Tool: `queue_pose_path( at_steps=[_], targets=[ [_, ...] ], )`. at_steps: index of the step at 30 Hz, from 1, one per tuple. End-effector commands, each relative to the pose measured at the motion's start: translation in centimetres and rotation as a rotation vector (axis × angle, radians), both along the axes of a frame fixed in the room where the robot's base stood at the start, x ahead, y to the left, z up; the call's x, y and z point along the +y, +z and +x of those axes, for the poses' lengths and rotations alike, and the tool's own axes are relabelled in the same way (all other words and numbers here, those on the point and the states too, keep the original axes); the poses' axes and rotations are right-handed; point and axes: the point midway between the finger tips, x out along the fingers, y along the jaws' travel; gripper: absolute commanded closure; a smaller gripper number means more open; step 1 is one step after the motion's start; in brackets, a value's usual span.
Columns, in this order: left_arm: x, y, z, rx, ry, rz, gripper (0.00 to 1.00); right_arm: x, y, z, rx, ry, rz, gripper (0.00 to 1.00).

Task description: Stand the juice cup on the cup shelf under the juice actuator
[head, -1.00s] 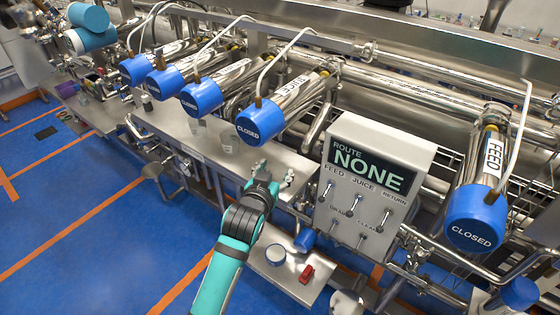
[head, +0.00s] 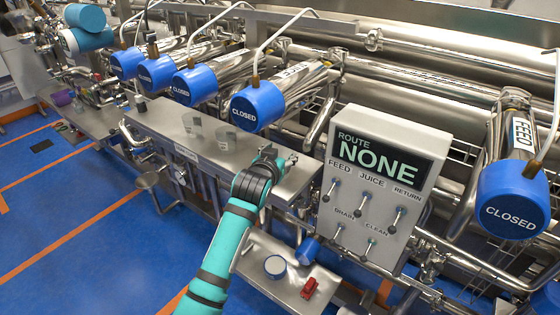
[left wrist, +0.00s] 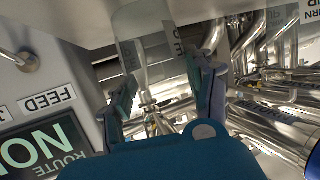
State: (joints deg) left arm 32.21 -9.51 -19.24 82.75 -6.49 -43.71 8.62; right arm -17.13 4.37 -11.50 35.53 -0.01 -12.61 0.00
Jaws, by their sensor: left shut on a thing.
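My left gripper (head: 270,158) is over the right end of the steel shelf (head: 240,165), in front of the nearest blue actuator of the left row (head: 258,107). In the left wrist view it (left wrist: 165,95) is shut on a clear cup (left wrist: 148,45) with a grey label I cannot read clearly. That view is upside down, and the cup's base is near the shelf surface (left wrist: 75,12); I cannot tell if they touch. In the head view the held cup is hidden behind the gripper. The actuator reads CLOSED. My right gripper is not in view.
Two clear cups, one at left (head: 192,124) and one nearer (head: 226,136), stand on the shelf. A grey route panel (head: 385,165) reading NONE stands right of my gripper.

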Motion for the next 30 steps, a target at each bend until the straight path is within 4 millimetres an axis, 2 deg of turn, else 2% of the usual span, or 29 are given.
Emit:
queue_pose_path(
  at_steps=[8, 9, 14, 24, 30],
  targets=[
    [0.0, -0.3, 0.0, 0.002, 0.000, 0.001, 0.70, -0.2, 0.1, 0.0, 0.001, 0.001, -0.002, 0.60],
    [0.0, -0.2, 0.0, 0.001, 0.000, 0.000, 0.41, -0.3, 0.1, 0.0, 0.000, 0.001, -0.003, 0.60],
    [0.0, -0.2, 0.0, 0.001, 0.000, 0.000, 0.21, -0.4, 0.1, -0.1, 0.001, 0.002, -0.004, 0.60],
    [0.0, 0.4, 0.0, -0.001, 0.000, 0.000, 0.21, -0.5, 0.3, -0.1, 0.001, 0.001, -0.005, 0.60],
    [0.7, 0.7, -2.4, -0.002, 0.000, -0.001, 0.21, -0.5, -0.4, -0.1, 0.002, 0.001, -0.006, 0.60]
  ],
)
